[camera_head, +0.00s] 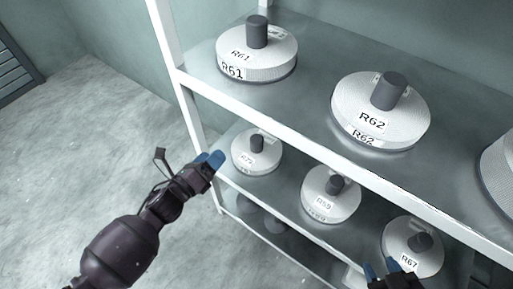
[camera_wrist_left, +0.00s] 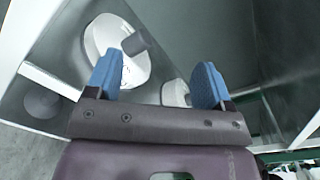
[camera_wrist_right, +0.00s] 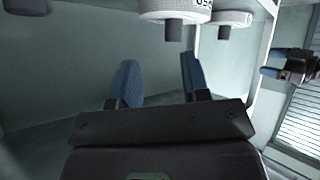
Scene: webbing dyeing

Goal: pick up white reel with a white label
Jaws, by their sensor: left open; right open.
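White reels with dark grey hubs and white labels stand on two shelf levels in the head view. On the upper shelf are reel R61 (camera_head: 275,62) and reel R62 (camera_head: 408,125). On the lower shelf are a reel labelled about R72 (camera_head: 244,150), reel R59 (camera_head: 318,190) and reel R67 (camera_head: 396,236). My left gripper (camera_head: 211,160) is open and empty, just left of the R72 reel. In the left wrist view a reel (camera_wrist_left: 100,35) lies beyond the fingers (camera_wrist_left: 157,82). My right gripper (camera_head: 384,270) is open and empty, in front of R67, partly cut off by the frame.
The white shelf edge (camera_head: 270,124) and post (camera_head: 167,40) border the reels. Another reel (camera_head: 496,170) is cut off at the right. Dim round shapes (camera_head: 275,225) sit on a still lower level. The floor at left (camera_head: 80,140) is clear.

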